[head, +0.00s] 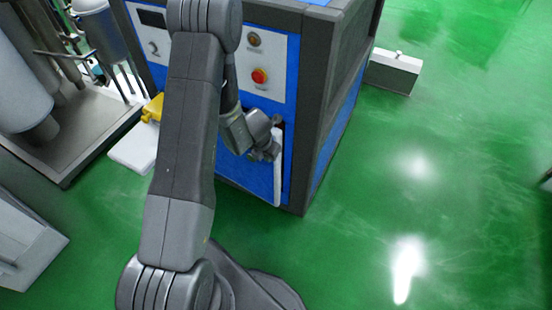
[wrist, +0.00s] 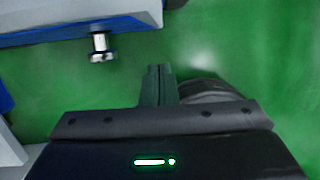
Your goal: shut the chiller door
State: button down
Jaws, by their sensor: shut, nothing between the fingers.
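The chiller (head: 323,105) is a blue cabinet with a dark grey frame, behind my arm in the head view. Its lower blue front (head: 255,177), with an upright white strip (head: 278,175) near the right corner, is partly covered by my arm. I cannot tell how far the door stands open. My gripper (head: 272,148) is in front of that strip; contact cannot be told. In the wrist view my gripper (wrist: 159,70) is shut and empty over green floor. A pale blue panel (wrist: 70,22) with a silver knob (wrist: 101,48) lies up and left of the fingertips, apart from them.
The white control panel (head: 273,82) has a red button (head: 260,76). A white slab (head: 133,147) and a yellow part (head: 153,108) lie left of the chiller. Steel tanks (head: 22,85) stand far left. A white box (head: 394,72) is behind right. The floor at right is clear.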

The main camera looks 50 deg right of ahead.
jog(key=p+v, duration=0.7)
jog(key=v, duration=0.3)
jog(key=w+a+f+m+t+h+b, duration=0.2)
jog(key=w+f+m+t+h+b, duration=0.15)
jog(key=w+m+b, duration=0.55)
jog(key=w+a+f+m+t+h+b, duration=0.25)
jog(key=f+m+t+b, duration=0.2)
jog(key=m+b, duration=0.6)
jog(key=s+a+f+m+g+h+b, duration=0.1)
jog(key=s+a+m+g+h+b, duration=0.15)
jog(key=s+m+h+b, duration=0.5)
jog(key=s+a+f+m+g+h+b, duration=0.1)
jog(key=s+a+m+g+h+b, duration=0.2)
jog(key=m+b, duration=0.75)
jog(key=d+n+y+b, duration=0.1)
jog(key=d+b, duration=0.3)
jog(key=d, duration=1)
jog(key=shift+w+d, duration=0.4)
jog(key=shift+y, duration=0.25)
